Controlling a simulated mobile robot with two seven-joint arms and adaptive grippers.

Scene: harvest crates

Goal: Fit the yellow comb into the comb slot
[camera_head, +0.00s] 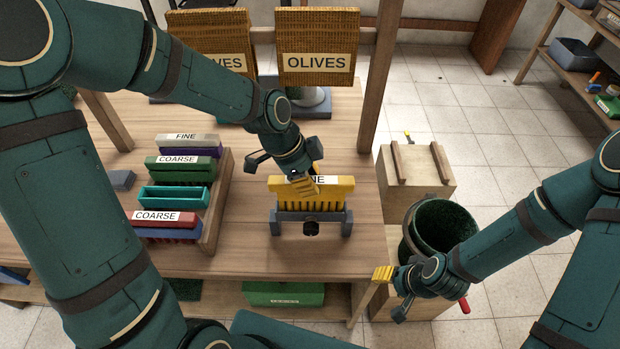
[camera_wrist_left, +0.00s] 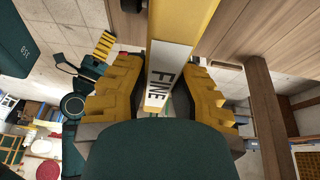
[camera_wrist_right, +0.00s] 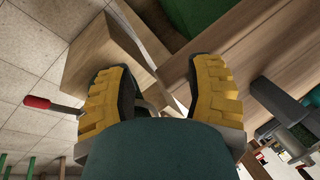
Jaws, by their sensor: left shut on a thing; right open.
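The yellow comb (camera_head: 341,190), labelled FINE, is held level with its teeth pointing down at the front of the table. My left gripper (camera_head: 305,184) is shut on its top bar from above. The left wrist view shows the comb (camera_wrist_left: 184,38) between both yellow fingers. The comb slot looks to be the grey holder (camera_head: 290,216) with two side posts. The comb is lined up over it, its teeth between the posts; I cannot tell whether it is fully seated. My right gripper (camera_head: 388,288) is open and empty, right of the table; its fingers show in the right wrist view (camera_wrist_right: 158,85).
A wooden rack (camera_head: 219,200) with several labelled combs stands left of the holder. Wicker OLIVES baskets (camera_head: 318,30) stand at the back. A wooden box (camera_head: 415,185) and a dark green bucket (camera_head: 440,222) stand right of the table. The tabletop between rack and holder is clear.

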